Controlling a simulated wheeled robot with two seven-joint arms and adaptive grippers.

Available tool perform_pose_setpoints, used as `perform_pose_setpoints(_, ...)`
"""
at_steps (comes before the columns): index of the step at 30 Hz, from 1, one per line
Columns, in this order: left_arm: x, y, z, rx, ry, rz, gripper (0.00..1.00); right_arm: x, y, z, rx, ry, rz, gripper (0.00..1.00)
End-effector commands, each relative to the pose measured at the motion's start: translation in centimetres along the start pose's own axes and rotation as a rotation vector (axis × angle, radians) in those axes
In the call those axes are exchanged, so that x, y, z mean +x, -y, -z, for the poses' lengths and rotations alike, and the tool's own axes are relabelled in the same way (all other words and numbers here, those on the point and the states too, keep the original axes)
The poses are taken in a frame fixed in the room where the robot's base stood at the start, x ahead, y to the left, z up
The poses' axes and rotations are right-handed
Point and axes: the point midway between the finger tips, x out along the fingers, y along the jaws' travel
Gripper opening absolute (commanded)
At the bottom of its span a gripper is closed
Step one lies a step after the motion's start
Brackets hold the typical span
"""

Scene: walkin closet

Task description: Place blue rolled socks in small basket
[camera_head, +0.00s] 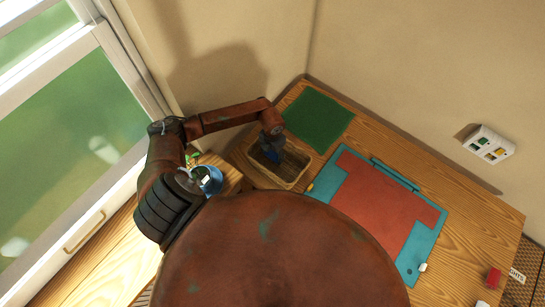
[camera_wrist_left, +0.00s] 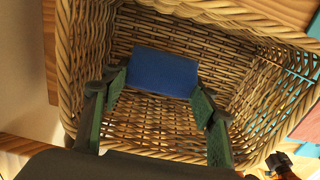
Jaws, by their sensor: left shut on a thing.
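The small wicker basket (camera_head: 290,182) stands on the wooden desk, and its woven walls fill most of the left wrist view (camera_wrist_left: 75,60). My left gripper (camera_head: 271,155) reaches down over the basket. In the left wrist view, its two green-padded fingers (camera_wrist_left: 158,95) are shut on the blue rolled socks (camera_wrist_left: 165,72), one finger at each end. The socks look like a plain blue block and appear within the basket's opening. I cannot tell whether they touch the basket floor. My right gripper is not in view.
A green mat (camera_head: 318,118) lies behind the basket. A teal and red desk mat (camera_head: 385,205) lies to its right. A blue pot (camera_head: 212,181) is near my left arm. A wall switch box (camera_head: 489,145) is at the right. The window (camera_head: 70,120) is at the left.

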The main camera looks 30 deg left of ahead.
Motion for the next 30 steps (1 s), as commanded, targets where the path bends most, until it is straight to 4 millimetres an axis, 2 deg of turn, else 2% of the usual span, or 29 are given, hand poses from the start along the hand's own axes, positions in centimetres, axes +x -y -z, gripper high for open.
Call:
perform_pose_setpoints(1,0.7,0.2,0.3,-0.002,-0.007,0.003,0.38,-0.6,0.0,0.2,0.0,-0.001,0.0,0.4)
perform_pose_setpoints(6,2.2,0.2,0.2,0.0,-0.003,0.002,0.38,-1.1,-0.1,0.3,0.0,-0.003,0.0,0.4)
perform_pose_setpoints(17,2.8,0.2,0.2,0.001,-0.002,0.001,0.38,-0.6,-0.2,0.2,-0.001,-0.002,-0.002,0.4)
perform_pose_setpoints(18,2.7,0.2,0.2,0.001,-0.002,0.001,0.56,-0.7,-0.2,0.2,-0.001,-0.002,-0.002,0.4)
perform_pose_setpoints(25,2.6,0.2,0.2,0.001,-0.002,0.001,0.71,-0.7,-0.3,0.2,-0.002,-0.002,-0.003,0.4)
perform_pose_setpoints(30,2.6,0.2,0.2,0.001,-0.002,0.001,0.71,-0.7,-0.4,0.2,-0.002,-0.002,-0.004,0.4)
